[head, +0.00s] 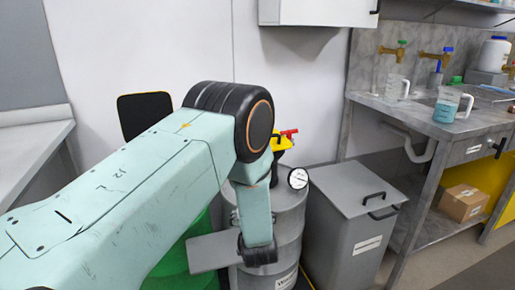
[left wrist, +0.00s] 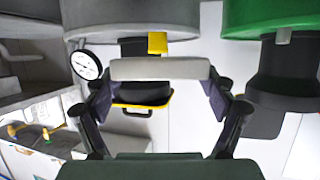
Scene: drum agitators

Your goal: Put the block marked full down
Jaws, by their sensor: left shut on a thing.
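My left gripper (left wrist: 160,82) is shut on a pale grey block (left wrist: 160,69), which spans between its two fingers in the left wrist view. No marking can be read on the block's visible face. In the head view my left arm reaches in from the left toward a grey drum (head: 289,222); my fingers cannot be made out there. The grey drum also shows at the top of the left wrist view (left wrist: 130,12), behind the block. Whether the block touches anything cannot be told. My right gripper is not in view.
The grey drum has a round gauge (head: 298,178) and a yellow-and-red fitting (head: 284,141). A green drum (left wrist: 268,18) stands beside it. A grey lidded bin (head: 345,232) is at its right. Further right is a bench (head: 425,113) with beakers and taps, and a cardboard box (head: 463,203) below.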

